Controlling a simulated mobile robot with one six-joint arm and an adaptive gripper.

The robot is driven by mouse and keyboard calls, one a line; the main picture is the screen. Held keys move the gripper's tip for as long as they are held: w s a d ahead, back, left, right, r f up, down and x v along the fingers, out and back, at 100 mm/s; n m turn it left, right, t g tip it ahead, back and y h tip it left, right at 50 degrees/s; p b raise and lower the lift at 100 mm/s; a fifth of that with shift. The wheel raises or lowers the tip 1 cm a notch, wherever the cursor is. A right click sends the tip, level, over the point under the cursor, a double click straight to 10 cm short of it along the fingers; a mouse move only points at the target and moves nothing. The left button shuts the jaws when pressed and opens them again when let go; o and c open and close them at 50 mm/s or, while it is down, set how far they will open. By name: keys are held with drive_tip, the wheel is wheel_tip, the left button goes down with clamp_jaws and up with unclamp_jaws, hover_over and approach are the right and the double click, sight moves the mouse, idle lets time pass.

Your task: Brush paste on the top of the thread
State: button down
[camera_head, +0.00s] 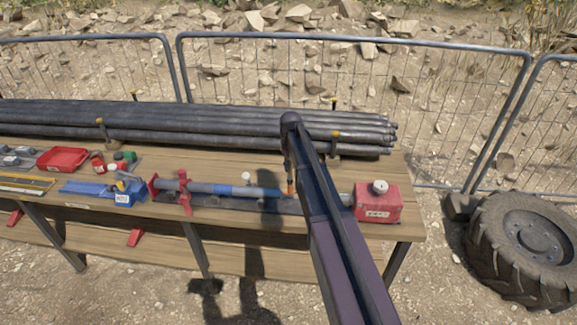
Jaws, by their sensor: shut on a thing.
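A long grey pipe (203,187) lies level on the wooden bench, held in a red vise (184,190). Blue bands show on it, and its right part runs toward my gripper; the thread is too small to make out. My gripper (289,168) points down over the right part of the pipe, small and partly hidden by my arm. It is shut on a thin brush (290,187) with an orange lower part. The brush's lower end is at or just above the pipe; I cannot tell if it touches.
A red box with a gauge (377,205) stands at the right end of the bench (232,237). A blue box (128,197), red tray (63,159) and small bottles are at left. Stacked dark pipes (230,127) lie behind. A large tyre (500,262) is at right.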

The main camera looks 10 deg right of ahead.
drive_tip(key=shift+s+d, duration=0.2)
drive_tip(key=shift+d, duration=0.3)
idle(0.4)
drive_tip(key=shift+w+a, duration=0.2)
drive_tip(key=shift+a, duration=0.35)
drive_tip(key=shift+w+a, duration=0.2)
drive_tip(key=shift+a, duration=0.45)
